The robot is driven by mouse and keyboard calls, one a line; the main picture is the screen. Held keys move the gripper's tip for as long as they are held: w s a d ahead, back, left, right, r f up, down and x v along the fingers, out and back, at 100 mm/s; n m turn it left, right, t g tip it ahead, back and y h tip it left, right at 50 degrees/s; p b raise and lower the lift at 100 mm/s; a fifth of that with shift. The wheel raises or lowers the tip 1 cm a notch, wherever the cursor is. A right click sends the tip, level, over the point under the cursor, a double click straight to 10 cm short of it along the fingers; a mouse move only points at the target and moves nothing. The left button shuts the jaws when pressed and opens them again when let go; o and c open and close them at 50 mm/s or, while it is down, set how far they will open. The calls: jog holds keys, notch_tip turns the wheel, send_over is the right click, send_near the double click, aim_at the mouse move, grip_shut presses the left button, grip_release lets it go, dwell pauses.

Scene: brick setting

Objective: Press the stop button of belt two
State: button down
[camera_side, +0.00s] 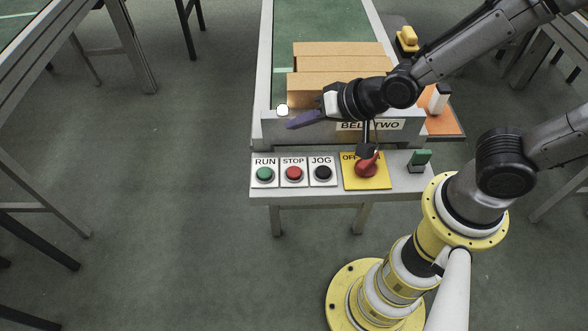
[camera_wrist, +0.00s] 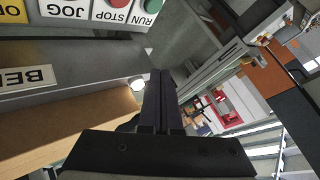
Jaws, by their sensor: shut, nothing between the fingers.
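The red STOP button (camera_side: 294,173) sits on a white plate on the panel in front of the belt marked BELT TWO (camera_side: 370,125). It also shows at the top of the wrist view (camera_wrist: 118,3). The green RUN button (camera_side: 264,174) is on its left and the black JOG button (camera_side: 323,173) on its right. My gripper (camera_side: 290,125) is shut and empty. It points left, over the front end of the belt, above and behind the buttons, apart from them.
A red switch (camera_side: 367,168) on a yellow OFF plate and a green rocker (camera_side: 420,158) are right of the buttons. Cardboard boxes (camera_side: 338,55) lie on the belt (camera_side: 325,20), close to my gripper. A white round knob (camera_side: 283,110) is near my fingertips. Space in front of the panel is clear.

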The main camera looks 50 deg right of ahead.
aim_at(299, 174)
jog(key=shift+s+a+f+n+g, duration=0.3)
jog(key=shift+s+a+f, duration=0.35)
jog(key=shift+f, duration=0.15)
jog(key=shift+f, duration=4.4)
jog(key=shift+f, duration=0.4)
jog(key=shift+f, duration=0.45)
jog(key=shift+r, duration=0.85)
